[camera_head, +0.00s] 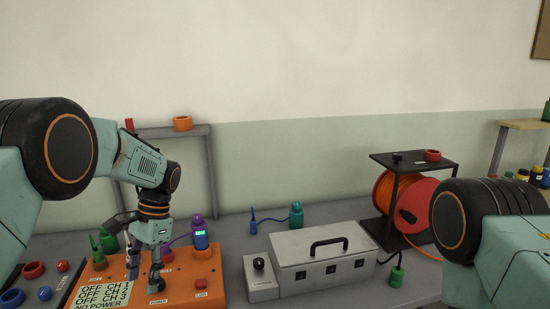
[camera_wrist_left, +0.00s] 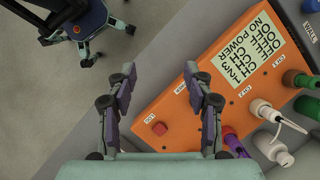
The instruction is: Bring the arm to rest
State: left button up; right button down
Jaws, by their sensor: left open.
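My left arm comes in from the left in the head view and bends down over the orange control box.
A grey metal case (camera_head: 322,262) with a black handle stands right of the orange box (camera_head: 207,278). A red-orange cable reel (camera_head: 414,205) in a black frame stands behind it. A grey frame (camera_head: 211,165) stands at the back left.

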pick_arm(q)
jog(key=shift+n+t+h, duration=0.4)
jog(key=shift+h, duration=0.1)
jog(key=s+f, duration=0.1)
jog(key=f, duration=0.3)
jog(key=s+d+f, duration=0.1)
jog(key=s+f, duration=0.1)
jog(key=f, duration=0.2)
jog(key=s+f, duration=0.2)
jog(key=f, duration=0.2)
jog(key=shift+s+d, duration=0.15)
jog(key=shift+d, duration=0.1)
jog(key=s+d+f+n+t+h, duration=0.1)
jog(key=s+d+f+n, duration=0.1)
jog(key=s+f, duration=0.65)
jog(key=s+d+f+n+t+h, duration=0.15)
jog(key=s+f, duration=0.25)
jog(key=s, duration=0.9)
jog(key=s+r+n, duration=0.3)
jog(key=s, duration=0.8)
notch_tip(320, 180, down, 13)
jog(key=w+y+b, duration=0.1)
jog(key=b, duration=1.1)
jog(key=shift+w+r+m+t, duration=0.15)
jog(key=shift+r+m+t, duration=0.05)
jog(key=shift+m+t, duration=0.15)
jog(key=shift+r, duration=0.1)
